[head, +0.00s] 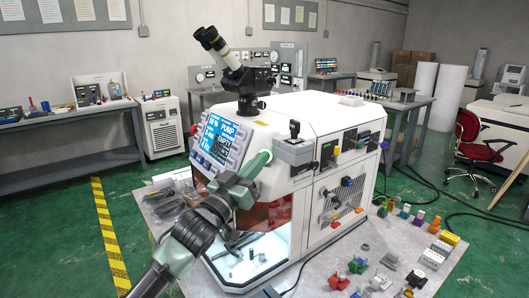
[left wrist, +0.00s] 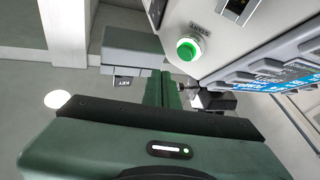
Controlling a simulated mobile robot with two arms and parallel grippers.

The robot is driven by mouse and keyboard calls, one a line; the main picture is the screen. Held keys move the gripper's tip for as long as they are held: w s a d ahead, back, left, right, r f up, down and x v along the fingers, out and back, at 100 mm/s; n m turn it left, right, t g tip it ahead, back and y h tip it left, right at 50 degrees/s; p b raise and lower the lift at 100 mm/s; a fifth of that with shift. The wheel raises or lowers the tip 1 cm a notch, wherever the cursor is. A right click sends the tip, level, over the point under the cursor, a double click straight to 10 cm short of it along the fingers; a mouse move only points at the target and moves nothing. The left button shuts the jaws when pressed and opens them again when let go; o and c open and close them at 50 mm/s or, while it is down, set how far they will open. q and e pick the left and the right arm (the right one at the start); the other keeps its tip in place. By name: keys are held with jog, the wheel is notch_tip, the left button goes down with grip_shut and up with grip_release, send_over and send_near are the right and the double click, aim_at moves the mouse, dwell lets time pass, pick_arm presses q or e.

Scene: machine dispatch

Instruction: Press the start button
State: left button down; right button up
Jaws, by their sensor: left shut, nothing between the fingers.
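The start button is a round green button (left wrist: 188,48) in a pale ring on the machine's light panel, upper right of centre in the left wrist view. I cannot make out the button there. My right gripper is not in view.
A grey box (head: 295,150) juts from the machine beside my left gripper. A microscope (head: 232,62) stands on top. Colored small parts (head: 357,265) lie on the table (head: 405,240) at the right. A red chair (head: 475,140) stands farther right.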

pick_arm(q)
jog(key=shift+s+a+r+p, duration=0.1)
jog(key=shift+s+r+p, duration=0.15)
jog(key=shift+s, duration=0.3)
jog(key=shift+s+a+r+p, duration=0.15)
jog(key=shift+s+p, duration=0.15)
jog(key=shift+s, duration=0.25)
jog(key=shift+f, duration=0.1)
